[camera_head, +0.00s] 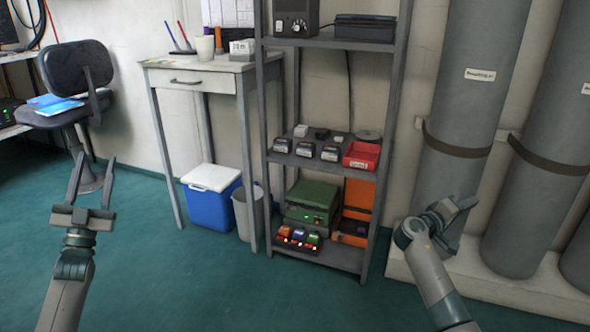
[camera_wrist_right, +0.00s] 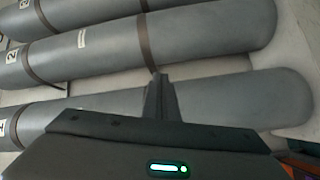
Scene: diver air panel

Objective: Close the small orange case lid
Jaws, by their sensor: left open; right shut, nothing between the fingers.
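The small orange case (camera_head: 351,229) stands on the bottom shelf of the grey rack, at its right side. Its orange lid (camera_head: 359,196) stands upright at the back, so the case is open. Something dark lies inside it. My left gripper (camera_head: 93,178) is open and empty at the left, in front of the chair and far from the case. My right gripper (camera_head: 468,204) is shut and empty, to the right of the rack in front of a grey cylinder. In the right wrist view its closed fingers (camera_wrist_right: 160,97) point towards the grey cylinders.
The rack (camera_head: 266,120) has a green box (camera_head: 312,202) beside the case and a red bin (camera_head: 361,155) on the shelf above. A blue cooler (camera_head: 211,195) and a grey bin (camera_head: 247,213) stand left. Tall cylinders (camera_head: 463,100) stand right. The floor (camera_head: 220,290) in front is clear.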

